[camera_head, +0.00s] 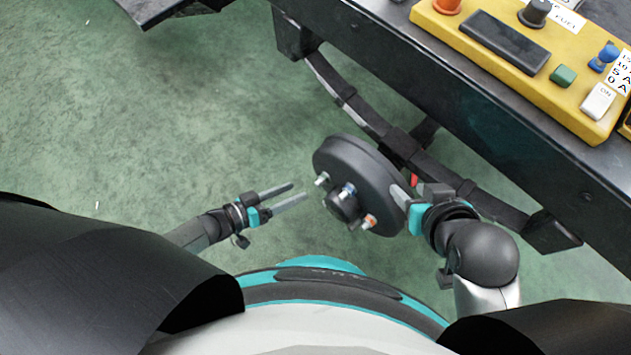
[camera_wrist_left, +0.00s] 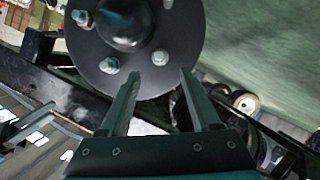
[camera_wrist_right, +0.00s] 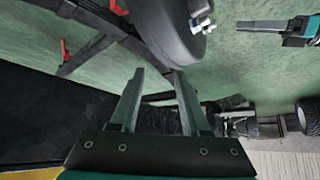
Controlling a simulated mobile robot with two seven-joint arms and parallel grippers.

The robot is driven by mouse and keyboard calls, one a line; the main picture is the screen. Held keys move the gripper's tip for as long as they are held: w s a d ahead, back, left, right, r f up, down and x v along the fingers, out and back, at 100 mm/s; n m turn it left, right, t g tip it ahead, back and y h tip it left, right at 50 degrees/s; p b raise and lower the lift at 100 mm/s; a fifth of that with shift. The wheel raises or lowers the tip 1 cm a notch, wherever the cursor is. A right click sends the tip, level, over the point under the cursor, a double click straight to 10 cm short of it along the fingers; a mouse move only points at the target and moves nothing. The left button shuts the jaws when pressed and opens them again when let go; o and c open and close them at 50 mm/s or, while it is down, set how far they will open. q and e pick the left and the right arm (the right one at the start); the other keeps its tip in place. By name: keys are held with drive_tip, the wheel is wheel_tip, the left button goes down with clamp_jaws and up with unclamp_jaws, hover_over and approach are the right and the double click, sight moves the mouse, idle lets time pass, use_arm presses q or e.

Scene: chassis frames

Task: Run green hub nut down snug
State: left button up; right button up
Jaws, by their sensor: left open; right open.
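The dark round wheel hub (camera_head: 333,151) hangs on the axle below the chassis, its studded face toward me. Its face carries nuts around a black centre cap (camera_head: 344,203): a pale one (camera_head: 321,180), a blue-tinted one (camera_head: 348,189) and an orange one (camera_head: 369,221). No nut shows clearly green. The left wrist view shows pale nuts (camera_wrist_left: 109,65) on the hub face, colours unclear. My left gripper (camera_head: 298,192) is open and empty, left of the hub and apart from it. My right gripper (camera_head: 401,194) is open at the hub's right edge; contact cannot be told.
A black chassis rail (camera_head: 430,70) and a curved leaf spring (camera_head: 345,97) run behind the hub. A yellow control panel (camera_head: 560,105) with knobs and buttons sits on top at the right. The green floor to the left is clear.

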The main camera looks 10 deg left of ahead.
sight(321, 180)
use_arm(q)
drive_tip(key=shift+b+x, duration=0.85)
drive_tip(key=shift+x, duration=1.3)
drive_tip(key=shift+b+x, duration=0.5)
drive_tip(key=shift+x, duration=0.65)
drive_tip(key=shift+w+d+f+b, duration=0.3)
drive_tip(key=shift+w+d, duration=0.1)
drive_tip(key=shift+d, duration=0.1)
use_arm(e)
drive_tip(key=w+a+r+t+y, duration=0.1)
drive_tip(key=w+a+t+y, duration=0.1)
drive_tip(key=a+t, duration=0.3)
drive_tip(key=shift+w+a+r+t+y, duration=0.3)
drive_tip(key=shift+w+a+t+y, duration=0.1)
drive_tip(key=shift+a+y, duration=0.3)
use_arm(q)
clamp_jaws()
